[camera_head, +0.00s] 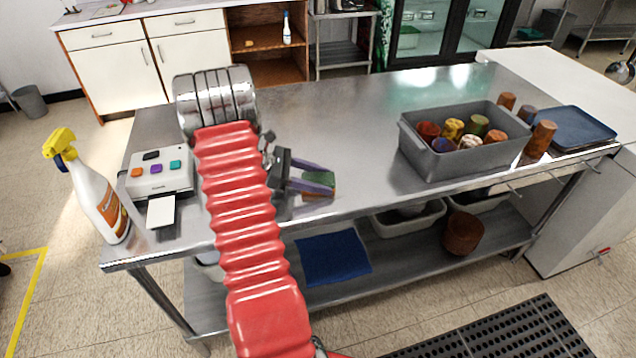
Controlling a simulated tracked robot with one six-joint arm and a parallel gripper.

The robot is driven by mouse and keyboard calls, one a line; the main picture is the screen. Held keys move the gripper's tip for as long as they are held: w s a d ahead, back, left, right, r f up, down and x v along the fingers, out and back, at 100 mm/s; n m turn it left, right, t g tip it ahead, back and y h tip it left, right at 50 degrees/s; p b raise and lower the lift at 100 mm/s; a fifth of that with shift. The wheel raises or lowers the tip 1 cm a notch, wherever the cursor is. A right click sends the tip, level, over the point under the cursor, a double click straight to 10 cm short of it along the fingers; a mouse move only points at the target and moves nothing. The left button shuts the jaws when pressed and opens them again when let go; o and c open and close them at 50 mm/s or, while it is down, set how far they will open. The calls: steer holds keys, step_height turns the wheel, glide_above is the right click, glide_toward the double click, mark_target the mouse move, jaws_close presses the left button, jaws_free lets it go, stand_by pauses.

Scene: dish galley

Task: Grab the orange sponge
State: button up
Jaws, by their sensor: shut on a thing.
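The orange sponge (320,194) has a green upper face and shows near the front edge of the steel table (330,120). My gripper (318,180), with purple fingers, reaches in from the left and is shut on the sponge. The fingers cover part of the sponge. I cannot tell whether the sponge touches the table top or is slightly above it.
Left of my arm are a white device with coloured buttons (150,170) and a spray bottle (95,195). A grey bin of several cups (440,165) and a blue tray (575,130) stand right. The table's middle is clear.

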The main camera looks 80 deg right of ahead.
mark_target(321, 179)
step_height(321, 179, up, 10)
steer(key=shift+r, duration=0.1)
stand_by(0.6)
steer(key=shift+s, duration=0.1)
stand_by(0.4)
